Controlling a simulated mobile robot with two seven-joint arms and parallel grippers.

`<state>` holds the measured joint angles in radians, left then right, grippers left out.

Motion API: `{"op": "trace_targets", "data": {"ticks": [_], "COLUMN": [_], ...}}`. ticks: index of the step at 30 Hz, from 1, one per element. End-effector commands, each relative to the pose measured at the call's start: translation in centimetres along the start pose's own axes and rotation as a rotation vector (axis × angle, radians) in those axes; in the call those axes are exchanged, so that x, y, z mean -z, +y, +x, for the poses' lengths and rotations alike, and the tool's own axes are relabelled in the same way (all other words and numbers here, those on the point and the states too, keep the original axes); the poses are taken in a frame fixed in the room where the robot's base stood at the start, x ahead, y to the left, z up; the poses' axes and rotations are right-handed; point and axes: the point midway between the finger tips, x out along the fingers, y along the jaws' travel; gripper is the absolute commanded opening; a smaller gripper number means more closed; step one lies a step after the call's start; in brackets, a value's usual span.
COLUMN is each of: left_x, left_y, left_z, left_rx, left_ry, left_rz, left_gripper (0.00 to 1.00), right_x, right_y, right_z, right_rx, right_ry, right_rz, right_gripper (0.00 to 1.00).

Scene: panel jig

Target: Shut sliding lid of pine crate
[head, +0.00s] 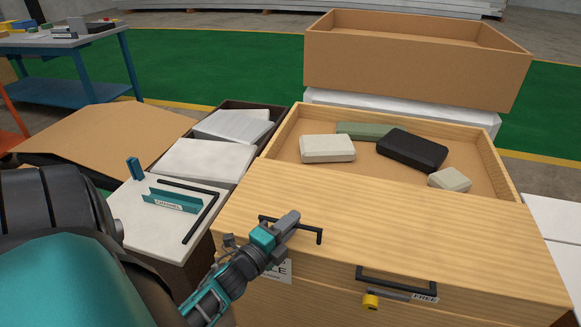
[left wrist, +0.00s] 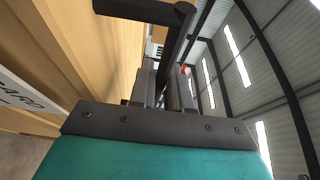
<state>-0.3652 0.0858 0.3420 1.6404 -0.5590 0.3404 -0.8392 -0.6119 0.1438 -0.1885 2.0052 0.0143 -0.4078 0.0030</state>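The pine crate (head: 484,157) stands before me with its sliding lid (head: 400,215) over the near part. The far part is open and shows a cream block (head: 327,149), a green block (head: 364,131), a black block (head: 412,150) and a small beige block (head: 450,180). A dark bar handle (head: 319,236) stands on the lid's left part. My left gripper (head: 291,221) is at this handle. In the left wrist view, the fingers (left wrist: 162,88) sit close together on both sides of the dark bar (left wrist: 177,45). My right gripper is out of view.
A second dark handle (head: 397,280) and a yellow padlock-like piece (head: 370,301) are at the crate's front. A large brown box (head: 405,70) stands behind. A white-topped stand (head: 150,228) with a teal channel and dark rods is on the left.

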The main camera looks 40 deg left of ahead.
Motion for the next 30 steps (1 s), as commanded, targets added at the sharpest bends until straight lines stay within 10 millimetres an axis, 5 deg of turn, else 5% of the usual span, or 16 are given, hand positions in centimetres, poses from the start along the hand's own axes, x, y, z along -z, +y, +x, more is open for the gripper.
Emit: {"op": "trace_targets", "data": {"ticks": [6, 17, 30], "left_x": [0.2, 0.1, 0.1], "left_y": [0.3, 0.3, 0.3], "left_z": [-0.2, -1.1, -10.0], "left_rx": [-0.006, -0.007, -0.01], "left_ry": [0.002, 0.001, 0.0], "left_rz": [-0.003, -0.003, -0.003], "left_gripper": [0.38, 0.38, 0.38], "right_x": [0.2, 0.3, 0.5], "right_y": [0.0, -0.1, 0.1], "right_z": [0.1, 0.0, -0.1], "right_rx": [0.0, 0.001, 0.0], "right_ry": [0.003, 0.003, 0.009], "right_rz": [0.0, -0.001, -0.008], "right_gripper": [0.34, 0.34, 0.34]}}
